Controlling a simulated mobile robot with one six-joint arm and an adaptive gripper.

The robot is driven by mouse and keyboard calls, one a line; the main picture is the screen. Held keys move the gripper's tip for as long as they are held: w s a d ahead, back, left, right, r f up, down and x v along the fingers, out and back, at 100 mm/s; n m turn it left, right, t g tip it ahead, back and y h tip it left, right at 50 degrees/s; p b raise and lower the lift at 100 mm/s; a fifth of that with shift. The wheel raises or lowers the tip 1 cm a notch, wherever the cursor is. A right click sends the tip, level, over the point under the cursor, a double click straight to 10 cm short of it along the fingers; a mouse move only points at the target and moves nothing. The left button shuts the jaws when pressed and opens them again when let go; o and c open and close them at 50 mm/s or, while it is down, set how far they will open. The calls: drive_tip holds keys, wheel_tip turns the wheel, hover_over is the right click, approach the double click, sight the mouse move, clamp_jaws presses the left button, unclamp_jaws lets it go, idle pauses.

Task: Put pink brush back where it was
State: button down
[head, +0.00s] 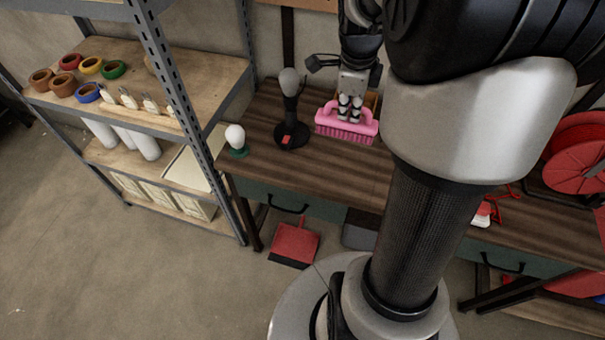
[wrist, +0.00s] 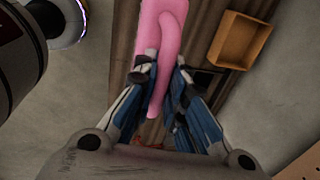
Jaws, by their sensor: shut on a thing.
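The pink brush (head: 347,124) shows at the back of the wooden workbench (head: 262,148) in the head view, bristles pointing down. My gripper (head: 350,108) reaches down from above and is shut on the brush's handle. In the wrist view the pink brush (wrist: 160,40) runs up from between the two fingers of my gripper (wrist: 162,75). I cannot tell whether the bristles touch the bench top. Part of the bench is hidden behind my arm.
A black lamp-like stand (head: 291,115) is left of the brush, and a white bulb (head: 235,137) on a green base is at the bench's left end. A wooden box (wrist: 240,40) lies right of the brush in the wrist view. A shelf rack (head: 190,75) stands left.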

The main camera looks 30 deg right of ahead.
wheel_tip(320, 180, down, 20)
drive_tip(key=b, duration=0.6)
drive_tip(key=shift+s+b, duration=0.15)
drive_tip(key=shift+b, duration=0.15)
drive_tip(key=shift+r, duration=0.1)
drive_tip(key=c, duration=2.1)
unclamp_jaws()
drive_tip(key=shift+f, duration=0.2)
drive_tip(key=o, duration=0.5)
drive_tip(key=shift+r, duration=0.1)
drive_tip(key=shift+c, duration=0.2)
